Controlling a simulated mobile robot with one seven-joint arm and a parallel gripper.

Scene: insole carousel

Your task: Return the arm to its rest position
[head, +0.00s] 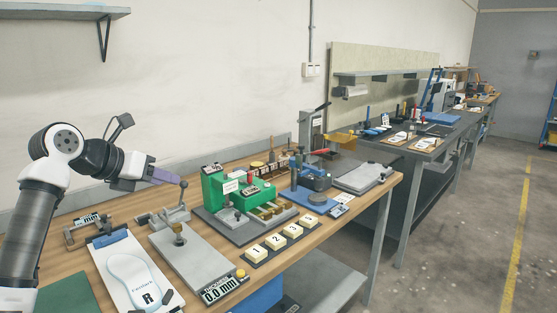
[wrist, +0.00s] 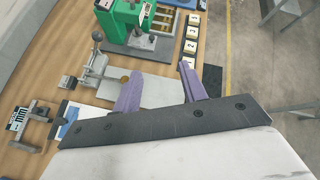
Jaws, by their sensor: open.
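My arm (head: 40,215) rises at the left of the head view and bends over the wooden bench. My gripper (head: 160,178) points right, above the bench. In the wrist view my gripper (wrist: 160,88) shows two purple fingers spread well apart with nothing between them. Below and beyond the fingers lies a grey plate fixture (wrist: 150,90) with a lever clamp, apart from them. The same grey plate fixture (head: 195,262) stands in the head view, with a small display at its front.
A white board with an insole (head: 135,275) marked R lies at the front left. A green press (head: 225,190) and numbered blocks (head: 282,243) stand to the right. A gauge (head: 88,225) is near the arm. A wall shelf (head: 65,15) hangs above. The floor at right is clear.

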